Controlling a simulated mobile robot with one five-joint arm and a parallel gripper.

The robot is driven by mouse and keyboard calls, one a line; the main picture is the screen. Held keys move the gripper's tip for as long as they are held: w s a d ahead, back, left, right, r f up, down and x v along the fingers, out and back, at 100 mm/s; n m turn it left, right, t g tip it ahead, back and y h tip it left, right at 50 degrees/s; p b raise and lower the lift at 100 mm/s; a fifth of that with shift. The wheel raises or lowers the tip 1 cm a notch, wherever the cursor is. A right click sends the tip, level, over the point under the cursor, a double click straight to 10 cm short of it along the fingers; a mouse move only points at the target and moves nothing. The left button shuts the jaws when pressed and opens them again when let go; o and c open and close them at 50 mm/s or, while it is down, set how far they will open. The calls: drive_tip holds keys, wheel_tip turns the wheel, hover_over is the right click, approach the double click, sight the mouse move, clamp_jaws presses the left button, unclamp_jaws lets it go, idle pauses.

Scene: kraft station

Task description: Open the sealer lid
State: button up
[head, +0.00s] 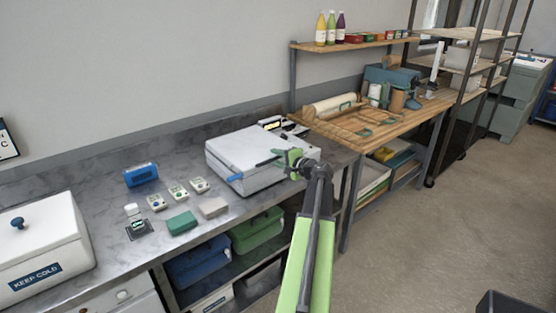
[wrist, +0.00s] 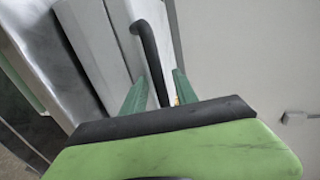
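The sealer (head: 240,152) is a pale grey-white box on the metal counter, and its lid looks shut in the head view. My gripper (head: 271,158) is over the right part of the sealer. In the wrist view the green fingers of my gripper (wrist: 160,82) are apart, one on each side of the handle's near end. A gap shows beside the handle; whether a finger touches it I cannot tell.
A blue device (head: 141,175), several small meters, a green block (head: 181,222) and a grey block (head: 213,207) lie left of the sealer. A white cold box (head: 40,245) stands at far left. A wooden bench (head: 425,110) stands to the right.

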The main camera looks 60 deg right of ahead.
clamp_jaws()
idle(1.4)
